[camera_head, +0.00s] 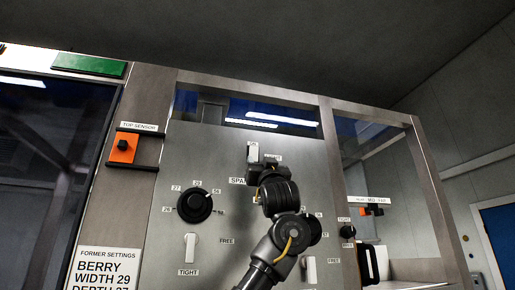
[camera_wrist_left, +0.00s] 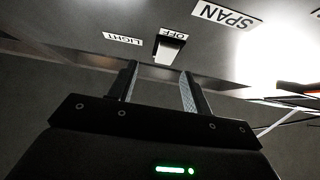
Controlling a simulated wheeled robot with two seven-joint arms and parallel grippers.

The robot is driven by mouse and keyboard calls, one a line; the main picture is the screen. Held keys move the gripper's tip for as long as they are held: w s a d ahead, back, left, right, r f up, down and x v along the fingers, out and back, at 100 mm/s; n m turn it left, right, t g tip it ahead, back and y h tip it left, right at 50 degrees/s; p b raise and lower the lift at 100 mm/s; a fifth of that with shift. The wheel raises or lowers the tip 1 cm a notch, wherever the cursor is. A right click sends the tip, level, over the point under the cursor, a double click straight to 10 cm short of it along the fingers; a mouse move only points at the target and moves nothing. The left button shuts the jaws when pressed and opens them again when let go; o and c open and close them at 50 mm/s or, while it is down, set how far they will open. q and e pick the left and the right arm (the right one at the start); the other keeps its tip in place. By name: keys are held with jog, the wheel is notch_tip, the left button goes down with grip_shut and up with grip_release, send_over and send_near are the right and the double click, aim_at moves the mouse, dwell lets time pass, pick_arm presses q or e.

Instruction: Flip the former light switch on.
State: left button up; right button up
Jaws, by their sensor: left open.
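The light switch (camera_head: 253,151) is a small white piece near the top of the grey panel, above my left gripper in the head view. It also shows in the wrist view (camera_wrist_left: 168,52), beside upside-down LIGHT (camera_wrist_left: 122,39) and OFF (camera_wrist_left: 172,34) labels. My left gripper (camera_head: 262,166) is in front of the panel. In the wrist view its two fingers (camera_wrist_left: 159,70) are apart and empty, with the switch just beyond the gap between the tips. I cannot tell whether they touch it. My right gripper is not in view.
A black dial (camera_head: 194,205) and a white lever (camera_head: 191,248) sit on the panel to the left. Another dial is partly behind my left arm. An orange top sensor (camera_head: 123,147) is further left. A black-and-white settings sheet (camera_head: 105,268) hangs at lower left.

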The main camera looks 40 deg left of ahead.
aim_at(254, 151)
pick_arm(q)
jog(key=a+r+p, duration=0.3)
jog(key=shift+w+r, duration=0.3)
jog(key=shift+a+r, duration=0.15)
jog(key=shift+r, duration=0.1)
jog(key=shift+w+p, duration=0.15)
jog(key=shift+p, duration=0.15)
jog(key=shift+w+a, duration=0.1)
jog(key=shift+w, duration=0.25)
jog(key=shift+s, duration=0.1)
jog(key=shift+c, duration=0.9)
jog(key=c, duration=0.8)
jog(key=shift+s+r+g+h, duration=0.1)
jog(key=shift+r+g+h, duration=0.2)
jog(key=shift+h, duration=0.2)
jog(key=shift+r+h, duration=0.15)
jog(key=shift+h, duration=0.25)
jog(key=shift+d+r+g+h+p, duration=0.15)
jog(key=shift+d+g+h+p, duration=0.05)
jog(key=shift+g+h+p, duration=0.25)
jog(key=shift+g+h, duration=0.25)
jog(key=shift+a, duration=0.1)
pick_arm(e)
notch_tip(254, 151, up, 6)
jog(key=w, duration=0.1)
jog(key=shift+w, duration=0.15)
